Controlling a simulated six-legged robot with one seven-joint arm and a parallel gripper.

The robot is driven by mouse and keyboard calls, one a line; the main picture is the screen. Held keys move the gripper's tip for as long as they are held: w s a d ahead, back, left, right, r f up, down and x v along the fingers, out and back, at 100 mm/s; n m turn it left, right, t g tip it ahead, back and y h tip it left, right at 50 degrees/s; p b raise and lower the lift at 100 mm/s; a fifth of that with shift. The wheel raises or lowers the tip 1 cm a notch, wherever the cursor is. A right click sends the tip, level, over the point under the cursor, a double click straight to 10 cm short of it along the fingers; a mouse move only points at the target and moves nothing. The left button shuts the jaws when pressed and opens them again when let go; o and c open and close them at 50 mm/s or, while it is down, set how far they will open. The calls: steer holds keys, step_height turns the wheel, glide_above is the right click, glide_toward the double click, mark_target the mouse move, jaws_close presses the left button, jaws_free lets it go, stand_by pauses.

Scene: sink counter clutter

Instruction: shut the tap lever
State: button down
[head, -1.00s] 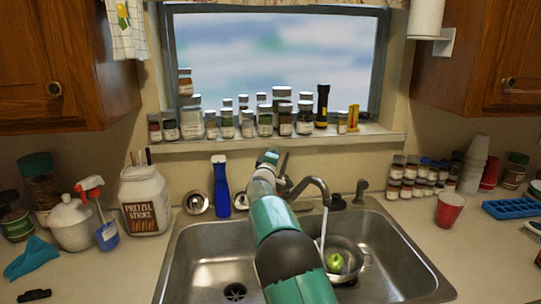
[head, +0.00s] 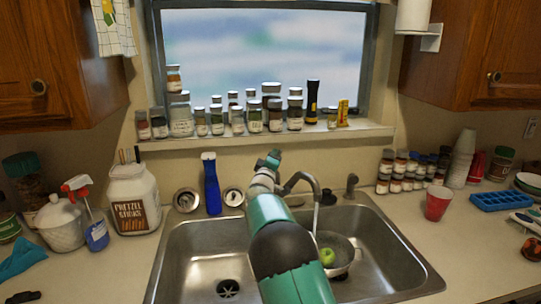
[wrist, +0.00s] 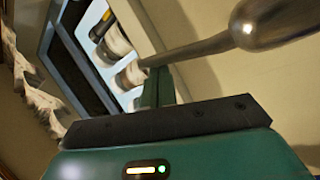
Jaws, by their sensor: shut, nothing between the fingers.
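The metal tap (head: 302,178) stands at the back of the sink, and a thin stream of water (head: 315,216) runs from its spout. In the head view my gripper (head: 273,158) is just left of the spout, and the lever is mostly hidden behind it. In the wrist view a metal bar with a rounded knob (wrist: 248,28) crosses beyond my fingers (wrist: 160,85). It looks like part of the tap, but I cannot tell whether it is the lever. The bar passes close to the fingertips; contact is unclear. My gripper is shut and empty.
A pan with a green apple (head: 327,257) sits in the right basin of the sink (head: 205,262). A blue bottle (head: 211,185) stands left of the tap. Jars (head: 254,118) line the window sill, with more jars and a red cup (head: 437,203) at right.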

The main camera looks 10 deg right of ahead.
steer(key=shift+s+d+f+m+h, duration=0.25)
steer(key=shift+s+d+m, duration=0.1)
steer(key=shift+s+m, duration=0.15)
steer(key=shift+s+d+f+m+h, duration=0.25)
steer(key=shift+s+d+m, duration=0.1)
steer(key=shift+m, duration=0.15)
steer(key=v, duration=1.4)
steer(key=s+r+m+g+y, duration=0.1)
steer(key=s+r+g+y, duration=0.3)
steer(key=s, duration=0.5)
steer(key=s+r+m+g+y, duration=0.2)
steer(key=s+r+y, duration=0.1)
steer(key=s+y, duration=0.4)
steer(key=s+d+f+m+g+h, duration=0.1)
steer(key=s+f+g, duration=0.2)
steer(key=s, duration=1.2)
steer(key=s+d+f+m+g, duration=0.2)
steer(key=s+f+g, duration=0.1)
steer(key=s, duration=1.2)
steer(key=shift+d+f+g+h, duration=0.2)
steer(key=shift+g+h, duration=0.2)
steer(key=shift+g, duration=0.4)
